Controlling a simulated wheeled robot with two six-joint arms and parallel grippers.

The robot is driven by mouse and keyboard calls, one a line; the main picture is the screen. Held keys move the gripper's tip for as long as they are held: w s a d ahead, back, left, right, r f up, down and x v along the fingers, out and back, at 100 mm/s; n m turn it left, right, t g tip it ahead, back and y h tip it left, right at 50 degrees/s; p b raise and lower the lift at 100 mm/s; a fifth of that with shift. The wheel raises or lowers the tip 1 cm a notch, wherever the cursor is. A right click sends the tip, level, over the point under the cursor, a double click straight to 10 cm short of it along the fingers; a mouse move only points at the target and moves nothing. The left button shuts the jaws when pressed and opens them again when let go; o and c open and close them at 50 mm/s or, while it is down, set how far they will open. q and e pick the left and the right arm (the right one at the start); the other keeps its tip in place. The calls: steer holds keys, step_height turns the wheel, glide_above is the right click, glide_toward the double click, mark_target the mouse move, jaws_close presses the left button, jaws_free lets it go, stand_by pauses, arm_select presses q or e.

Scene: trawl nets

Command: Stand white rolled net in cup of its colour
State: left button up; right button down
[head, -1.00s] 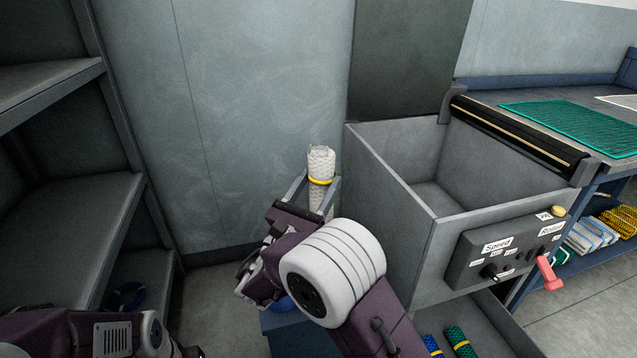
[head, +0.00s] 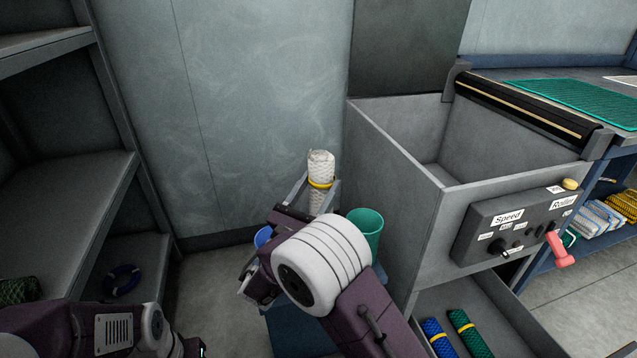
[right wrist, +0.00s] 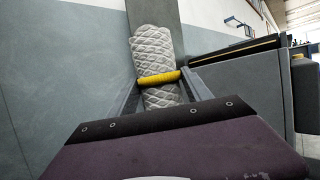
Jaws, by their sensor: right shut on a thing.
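The white rolled net (head: 321,168) has a yellow band and stands upright in my right gripper (head: 319,186), whose fingers close on it near the band. It also shows in the right wrist view (right wrist: 153,52), between the two fingers (right wrist: 162,84). A green cup (head: 367,229) stands just right of my right wrist. A blue cup (head: 263,238) shows partly to its left. Both are on a blue stand (head: 290,335) under the arm. No white cup is visible; my arm hides the middle of the stand. My left arm shows at the lower left, its gripper out of view.
A grey machine bin (head: 400,150) with a control panel (head: 510,228) stands close on the right. A blue and a green rolled net (head: 468,333) lie in the tray below it. Grey shelves (head: 70,190) stand on the left.

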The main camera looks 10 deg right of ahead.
steer(key=shift+f+b, duration=0.9)
steer(key=shift+f, duration=0.9)
steer(key=shift+c, duration=1.9)
jaws_free()
steer(key=p, duration=0.4)
glide_toward(316, 205)
steer(key=w+d, duration=0.1)
steer(key=w, duration=0.1)
steer(key=shift+s+d+r, duration=0.2)
steer(key=shift+r, duration=0.2)
